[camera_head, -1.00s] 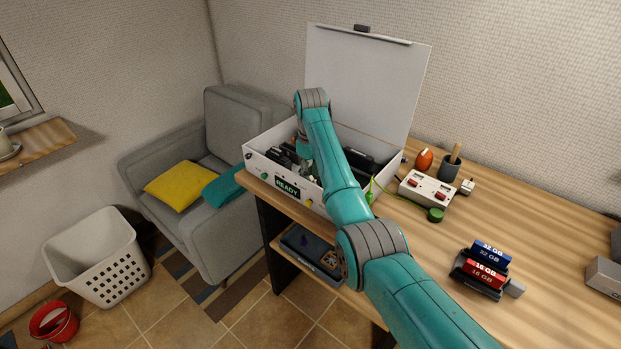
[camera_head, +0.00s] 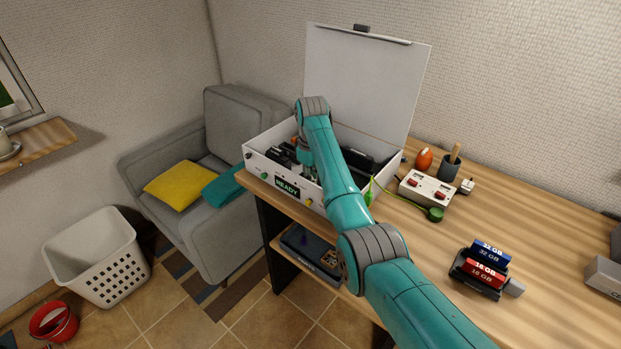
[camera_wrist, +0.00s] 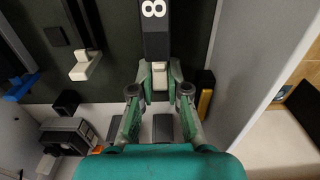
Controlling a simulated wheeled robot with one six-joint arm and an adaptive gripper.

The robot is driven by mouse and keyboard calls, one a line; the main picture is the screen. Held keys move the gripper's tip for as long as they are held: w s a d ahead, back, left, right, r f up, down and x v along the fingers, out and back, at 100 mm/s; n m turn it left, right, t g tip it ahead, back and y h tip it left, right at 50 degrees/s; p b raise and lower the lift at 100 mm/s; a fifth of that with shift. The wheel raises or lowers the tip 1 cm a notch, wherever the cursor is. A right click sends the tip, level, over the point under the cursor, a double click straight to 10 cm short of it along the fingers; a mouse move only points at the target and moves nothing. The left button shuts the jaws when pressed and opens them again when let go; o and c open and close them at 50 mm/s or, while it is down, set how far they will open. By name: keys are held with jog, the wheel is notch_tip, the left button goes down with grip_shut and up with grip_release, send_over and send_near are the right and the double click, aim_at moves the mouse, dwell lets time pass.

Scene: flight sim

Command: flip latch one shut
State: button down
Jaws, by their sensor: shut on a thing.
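In the wrist view, my gripper (camera_wrist: 160,82) has its green fingertips closed on a small white latch tab (camera_wrist: 160,70) at the end of a dark slot strip marked "8". A second white latch tab (camera_wrist: 85,66) sticks out at the end of another slot strip to the left, clear of the fingers. I cannot tell which of the two is latch one. In the head view, the slots are inside the open white case (camera_head: 330,205) with a "READY" display, and my arm hides much of its inside and the gripper.
The case lid (camera_head: 365,80) stands upright behind. A blue tab (camera_wrist: 20,87) and a black connector block (camera_wrist: 68,135) lie left of the fingers; the case wall (camera_wrist: 262,60) is on the right. Memory modules (camera_head: 485,265) stand on the desk, clear of the arm.

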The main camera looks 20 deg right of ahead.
jog(key=shift+d, duration=0.1)
jog(key=t, duration=0.1)
jog(key=t+y, duration=0.2)
jog(key=shift+s+d+r, duration=0.2)
jog(key=shift+s+d, duration=0.05)
jog(key=shift+s, duration=0.15)
jog(key=shift+r+t+y, duration=0.1)
jog(key=shift+t+y, duration=0.2)
jog(key=c, duration=1.1)
grip_release()
jog(key=shift+c, duration=0.2)
jog(key=v, duration=1.2)
